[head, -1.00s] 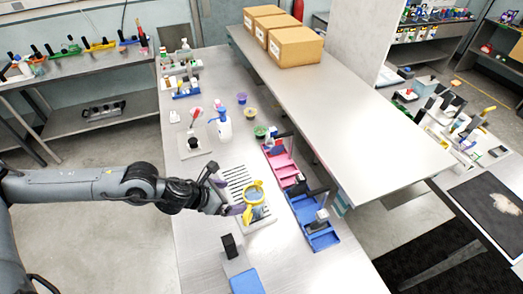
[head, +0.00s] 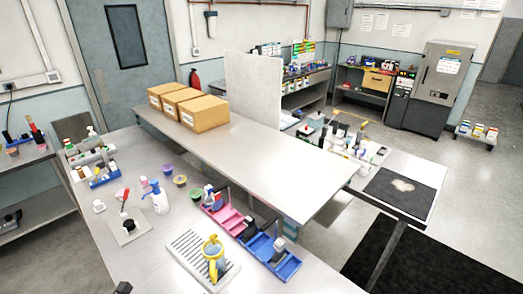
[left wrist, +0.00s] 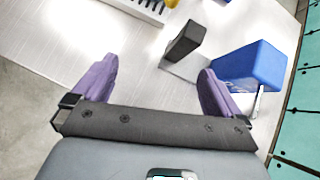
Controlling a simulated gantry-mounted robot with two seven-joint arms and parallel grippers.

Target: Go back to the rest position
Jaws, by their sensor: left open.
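My left gripper (left wrist: 158,72) shows in the left wrist view with its two purple fingers wide apart and nothing between them. It hangs above the light worktop. A dark block on a grey stand (left wrist: 182,40) and a blue box (left wrist: 248,66) lie beyond its fingertips. My left arm does not show in the head view now. The yellow-handled vessel (head: 212,250) stands on the slotted rack (head: 182,262), apart from any gripper. My right gripper is in neither view.
On the worktop (head: 150,225) are a pink tray (head: 228,220), a blue tray (head: 285,268), a spray bottle (head: 158,200) and small coloured cups. Cardboard boxes (head: 205,113) stand on the raised shelf (head: 260,160). The worktop's left front is mostly bare.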

